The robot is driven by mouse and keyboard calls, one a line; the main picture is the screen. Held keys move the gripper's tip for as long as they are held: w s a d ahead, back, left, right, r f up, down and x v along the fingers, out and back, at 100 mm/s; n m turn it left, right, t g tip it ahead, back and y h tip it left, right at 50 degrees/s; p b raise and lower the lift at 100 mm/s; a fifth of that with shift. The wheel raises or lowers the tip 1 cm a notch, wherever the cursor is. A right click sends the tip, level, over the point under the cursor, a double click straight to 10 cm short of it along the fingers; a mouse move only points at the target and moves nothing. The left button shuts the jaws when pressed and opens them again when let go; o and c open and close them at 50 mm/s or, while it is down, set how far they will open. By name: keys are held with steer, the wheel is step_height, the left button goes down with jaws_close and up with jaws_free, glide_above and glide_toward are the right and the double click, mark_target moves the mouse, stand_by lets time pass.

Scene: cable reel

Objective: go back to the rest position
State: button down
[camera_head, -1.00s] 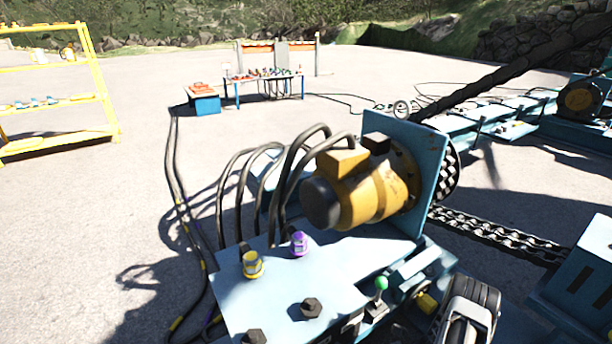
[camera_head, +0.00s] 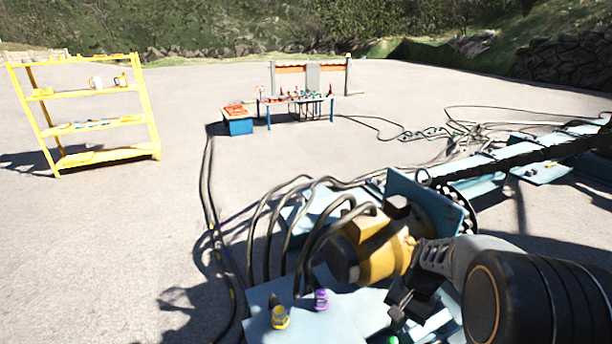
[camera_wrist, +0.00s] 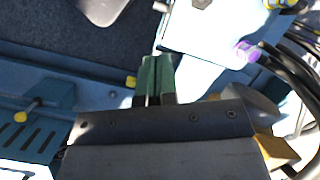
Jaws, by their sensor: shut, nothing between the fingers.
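My gripper (camera_head: 398,314) shows at the lower right of the head view, at the end of my dark arm. It hangs in front of the yellow motor (camera_head: 385,250) and over the light blue machine plate (camera_head: 262,298). In the wrist view its two dark green fingers (camera_wrist: 154,78) lie side by side, closed, with nothing held. I cannot tell the exact gap between the gripper and the machine.
A yellow fitting (camera_head: 280,318) and a purple fitting (camera_head: 320,300) stand on the plate, with black hoses behind. A yellow shelf (camera_head: 100,155) stands at left, and a blue-legged table (camera_head: 268,116) farther back. Open pavement lies between.

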steer(key=s+a+r+n+t+h+p, duration=0.1)
steer(key=s+r+n+t+p, duration=0.1)
steer(key=r, duration=0.5)
steer(key=s+a+r+n+t+h+p, duration=0.1)
steer(key=s+a+r+n+t+p, duration=0.1)
steer(key=r+p, duration=0.3)
steer(key=s+a+r+n+t+h+p, duration=0.1)
steer(key=s+a+r+n+p, duration=0.1)
steer(key=r, duration=0.9)
steer(key=shift+s+n+t+p, duration=0.4)
steer(key=shift+n+p, duration=0.2)
steer(key=shift+p, duration=0.55)
steer(key=shift+r, duration=0.1)
